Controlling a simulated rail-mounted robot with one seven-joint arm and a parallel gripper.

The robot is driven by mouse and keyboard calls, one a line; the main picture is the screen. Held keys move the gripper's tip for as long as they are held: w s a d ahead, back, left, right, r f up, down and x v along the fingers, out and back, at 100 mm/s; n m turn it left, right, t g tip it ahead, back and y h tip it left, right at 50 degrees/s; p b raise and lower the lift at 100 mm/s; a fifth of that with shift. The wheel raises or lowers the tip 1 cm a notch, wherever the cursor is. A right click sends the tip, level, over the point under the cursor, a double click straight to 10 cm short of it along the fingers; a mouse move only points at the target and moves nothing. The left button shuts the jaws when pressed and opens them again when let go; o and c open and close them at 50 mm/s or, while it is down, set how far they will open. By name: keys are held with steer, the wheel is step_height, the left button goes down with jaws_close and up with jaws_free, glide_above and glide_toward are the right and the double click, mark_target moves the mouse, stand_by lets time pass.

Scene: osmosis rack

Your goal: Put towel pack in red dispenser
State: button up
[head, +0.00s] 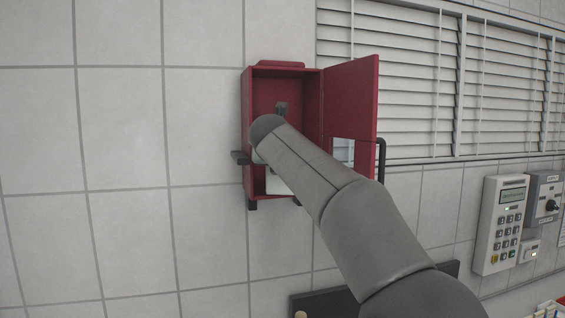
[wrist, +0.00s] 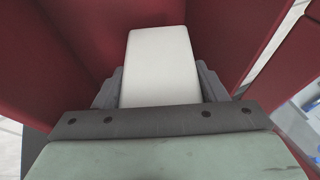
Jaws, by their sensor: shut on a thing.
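The red dispenser (head: 248,100) hangs on the tiled wall in the head view, its door (head: 350,95) swung open to the right. Its red inner walls (wrist: 230,35) surround the view from the wrist. The white towel pack (wrist: 160,65) is between the fingers of my gripper (wrist: 160,88), which is shut on it. In the head view a pale part of the pack (head: 277,183) shows low inside the dispenser, below my arm. My arm hides most of the pack and the gripper there. I cannot tell whether the pack touches the dispenser's floor or back.
A black handle (head: 381,160) is at the door's outer edge. White blinds (head: 420,80) cover the wall behind the door. A keypad box (head: 500,225) and a grey switch box (head: 545,197) are on the right. The wall left of the dispenser is bare.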

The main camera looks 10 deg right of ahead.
steer(key=shift+f, duration=0.2)
steer(key=o, duration=0.8)
steer(key=shift+r, duration=0.15)
steer(key=shift+s+r, duration=0.15)
steer(key=b+v, duration=0.3)
steer(key=v, duration=0.8)
steer(key=shift+s+a, duration=0.2)
steer(key=shift+s, duration=0.15)
